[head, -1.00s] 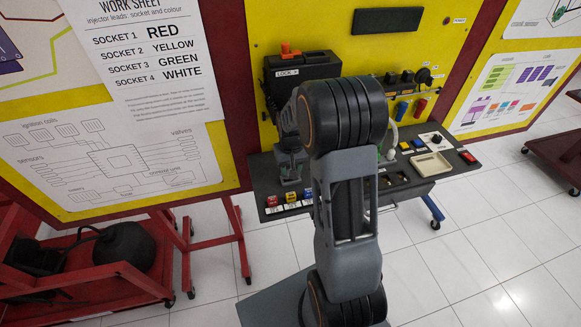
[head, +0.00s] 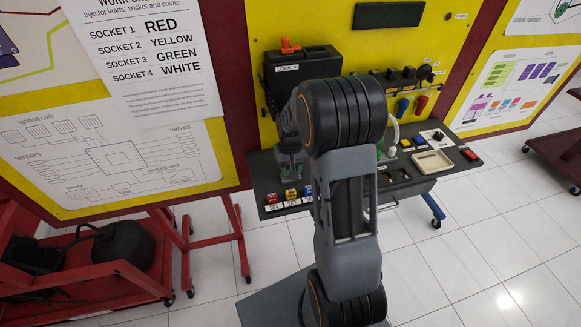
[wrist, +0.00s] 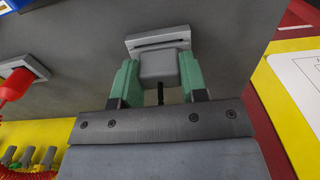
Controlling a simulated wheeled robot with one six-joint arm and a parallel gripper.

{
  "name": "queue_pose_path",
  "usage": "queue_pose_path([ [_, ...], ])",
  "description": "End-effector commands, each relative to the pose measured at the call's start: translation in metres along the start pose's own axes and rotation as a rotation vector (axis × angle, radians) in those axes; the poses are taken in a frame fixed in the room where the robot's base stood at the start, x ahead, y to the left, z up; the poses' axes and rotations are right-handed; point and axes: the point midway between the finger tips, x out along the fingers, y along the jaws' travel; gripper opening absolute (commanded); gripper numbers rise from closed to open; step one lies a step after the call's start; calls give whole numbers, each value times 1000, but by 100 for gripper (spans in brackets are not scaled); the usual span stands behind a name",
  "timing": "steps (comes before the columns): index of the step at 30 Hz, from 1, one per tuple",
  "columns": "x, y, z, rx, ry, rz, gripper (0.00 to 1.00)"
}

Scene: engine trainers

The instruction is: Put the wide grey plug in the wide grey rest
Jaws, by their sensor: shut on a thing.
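In the wrist view the wide grey plug (wrist: 158,66) is between the two green fingers of my gripper (wrist: 159,77), which is shut on it. A dark lead or stem shows below the plug. A wide light-grey frame with a dark slot, which looks like the wide grey rest (wrist: 150,39), lies just beyond the plug and overlaps it in view. I cannot tell whether the plug touches it or is inside it. In the head view my gripper (head: 288,163) is over the left part of the dark shelf, partly hidden by my arm, and its plug is too small to make out.
A red plug (wrist: 16,84) sits at another grey holder (wrist: 38,66) on the left of the wrist view. Red, yellow and blue blocks (head: 291,194) line the shelf's (head: 262,172) front edge. The black LOCK box (head: 300,75) stands behind. A beige tray (head: 433,161) lies right.

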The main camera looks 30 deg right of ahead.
Motion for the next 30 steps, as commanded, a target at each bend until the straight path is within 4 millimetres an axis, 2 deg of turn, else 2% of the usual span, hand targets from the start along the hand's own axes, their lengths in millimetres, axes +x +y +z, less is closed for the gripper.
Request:
queue_pose_path([
  [1,0,0,0,0,0,0,43],
  [4,0,0,0,0,0,0,52],
  [16,-5,0,0,0,0,0,52],
  [30,-42,0,0,0,1,0,52],
])
